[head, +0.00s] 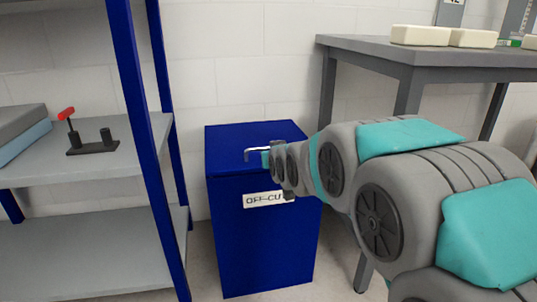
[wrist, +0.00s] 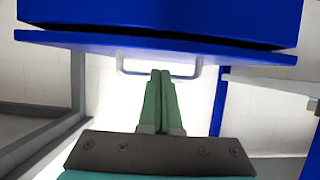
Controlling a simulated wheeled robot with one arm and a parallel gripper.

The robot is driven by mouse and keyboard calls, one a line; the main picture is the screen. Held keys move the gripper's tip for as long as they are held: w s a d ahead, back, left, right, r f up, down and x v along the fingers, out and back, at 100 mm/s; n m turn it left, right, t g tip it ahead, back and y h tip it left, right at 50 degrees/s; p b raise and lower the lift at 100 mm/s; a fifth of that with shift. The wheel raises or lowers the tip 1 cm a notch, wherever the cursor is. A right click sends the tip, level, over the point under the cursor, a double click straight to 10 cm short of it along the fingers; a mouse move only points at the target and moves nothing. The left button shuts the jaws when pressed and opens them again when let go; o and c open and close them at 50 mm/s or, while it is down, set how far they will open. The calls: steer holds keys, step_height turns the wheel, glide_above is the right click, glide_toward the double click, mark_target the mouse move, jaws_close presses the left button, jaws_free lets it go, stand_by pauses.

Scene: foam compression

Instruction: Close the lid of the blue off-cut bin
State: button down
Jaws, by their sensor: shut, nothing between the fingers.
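The blue off-cut bin (head: 262,235) stands on the floor between the shelf rack and the table. Its lid (head: 240,140) lies across the top, flat or nearly so in the head view. In the wrist view, a thin dark gap shows between the lid (wrist: 90,43) and the bin body (wrist: 160,15).
A blue-framed shelf rack (head: 127,80) stands left, with a red-handled clamp (head: 93,144) and foam slabs (head: 22,130) on its shelf. A grey table (head: 375,47) with cream blocks (head: 420,35) stands right, close behind my arm. Some floor shows around the bin.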

steer(key=s+d+f+g+h+p, duration=0.1)
steer(key=s+d+f+p, duration=0.1)
steer(key=s+d, duration=0.3)
steer(key=s+d+f+g+h+p, duration=0.1)
steer(key=s+d+f+g+p, duration=0.15)
steer(key=s, duration=0.55)
steer(key=s+d+m+g+p, duration=0.1)
steer(key=s+d+g+p, duration=0.1)
steer(key=s, duration=0.9)
steer(key=s+d+r+m+g+h+p, duration=0.1)
steer(key=s+d+g+p, duration=0.2)
steer(key=s, duration=0.9)
steer(key=s+d+r+m+g+p, duration=0.1)
steer(key=s+d+g+p, duration=0.2)
steer(key=s, duration=0.9)
steer(key=d+g, duration=0.3)
steer(key=shift+s+d+h, duration=0.15)
steer(key=shift+d+h, duration=0.05)
steer(key=shift+h, duration=0.1)
